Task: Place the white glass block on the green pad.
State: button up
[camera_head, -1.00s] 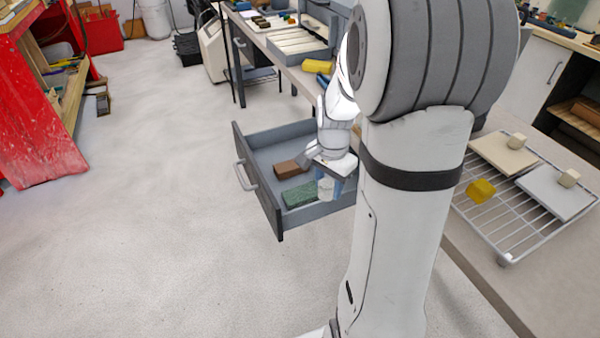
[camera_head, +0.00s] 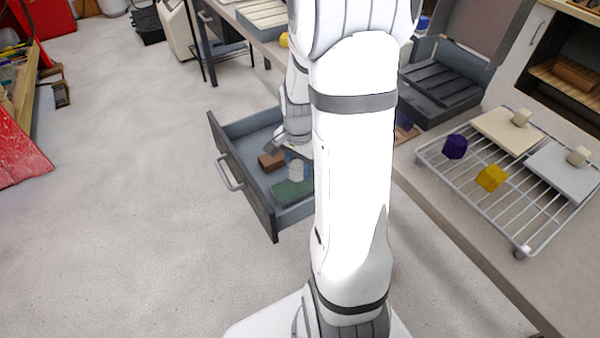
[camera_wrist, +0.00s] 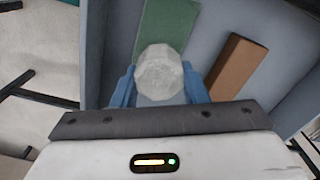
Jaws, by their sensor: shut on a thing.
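My gripper (camera_wrist: 160,88) has blue fingers, one on each side of the white glass block (camera_wrist: 159,70), and is shut on it. In the head view the block (camera_head: 296,171) shows pale below my gripper (camera_head: 297,160), over the open drawer. The green pad (camera_head: 291,192) lies flat on the drawer floor, just below the block in that picture. In the wrist view the green pad (camera_wrist: 170,26) runs up behind the block, which covers its near part. I cannot tell how high the block is above the pad.
A brown block (camera_head: 271,161) lies in the grey drawer (camera_head: 243,188) beside the pad; it also shows in the wrist view (camera_wrist: 236,66). The drawer walls stand close around. A wire rack (camera_head: 520,205) on the bench holds a purple piece (camera_head: 455,147) and a yellow piece (camera_head: 491,178).

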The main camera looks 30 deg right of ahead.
aim_at(299, 173)
jog(key=shift+f, duration=1.55)
jog(key=shift+f+b, duration=0.1)
jog(key=shift+b, duration=0.2)
jog(key=shift+f, duration=0.15)
jog(key=o, duration=1.1)
jog(key=shift+c, duration=0.2)
